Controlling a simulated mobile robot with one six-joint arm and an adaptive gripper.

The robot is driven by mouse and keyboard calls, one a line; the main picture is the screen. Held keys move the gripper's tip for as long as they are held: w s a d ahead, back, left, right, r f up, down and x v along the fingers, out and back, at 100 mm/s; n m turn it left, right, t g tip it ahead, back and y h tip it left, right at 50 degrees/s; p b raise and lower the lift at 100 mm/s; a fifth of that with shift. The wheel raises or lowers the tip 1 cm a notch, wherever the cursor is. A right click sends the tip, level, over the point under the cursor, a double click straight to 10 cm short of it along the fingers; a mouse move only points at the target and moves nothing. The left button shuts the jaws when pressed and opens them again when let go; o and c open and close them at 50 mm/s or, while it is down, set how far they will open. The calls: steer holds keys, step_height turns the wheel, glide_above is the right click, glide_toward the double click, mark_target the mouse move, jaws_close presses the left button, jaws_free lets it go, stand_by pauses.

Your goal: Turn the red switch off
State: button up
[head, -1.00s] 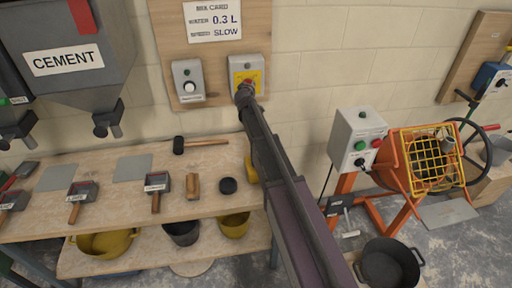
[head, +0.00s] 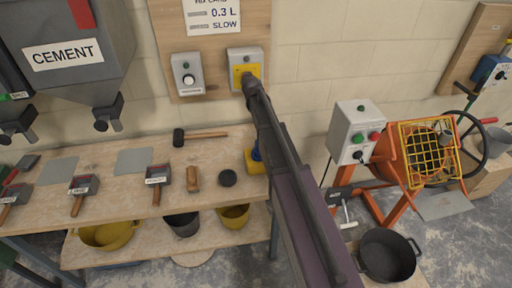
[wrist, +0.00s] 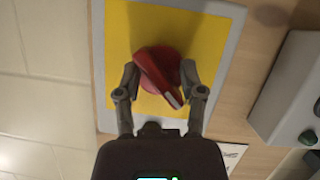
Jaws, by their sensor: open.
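The red switch (wrist: 158,75) is a rotary knob with a raised bar handle on a yellow plate (wrist: 195,25) in the wrist view. The bar lies at a slant. My gripper (wrist: 159,70) is open, with one finger on each side of the knob; I cannot tell whether either finger touches it. In the head view, my gripper (head: 250,83) is in front of the grey box with the yellow plate (head: 240,70), and the knob is hidden behind it.
A grey box (head: 188,74) with a white button and green lamp is beside it on the wooden board. Below is a workbench (head: 110,205) with scoops and a mallet (head: 200,135). An orange mixer (head: 400,160) with a control box (head: 356,125) stands to the right.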

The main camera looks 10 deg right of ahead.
steer(key=shift+m+y, duration=1.4)
steer(key=shift+m, duration=0.4)
steer(key=shift+m+t+y+b, duration=0.3)
steer(key=shift+m+y+b, duration=0.85)
steer(key=shift+m, duration=0.85)
steer(key=p+v, duration=0.4)
steer(key=v, duration=1)
steer(key=s+a+f+n+g+b, duration=0.1)
steer(key=s+a+f+n+g, duration=0.1)
steer(key=s+f, duration=0.4)
steer(key=s+a+f+n+g+b, duration=0.1)
steer(key=s+a+f+n+g, duration=0.2)
steer(key=s+f+g, duration=0.4)
steer(key=shift+s+a+f+n, duration=0.25)
steer(key=shift+s+a, duration=0.5)
steer(key=shift+s, duration=1.85)
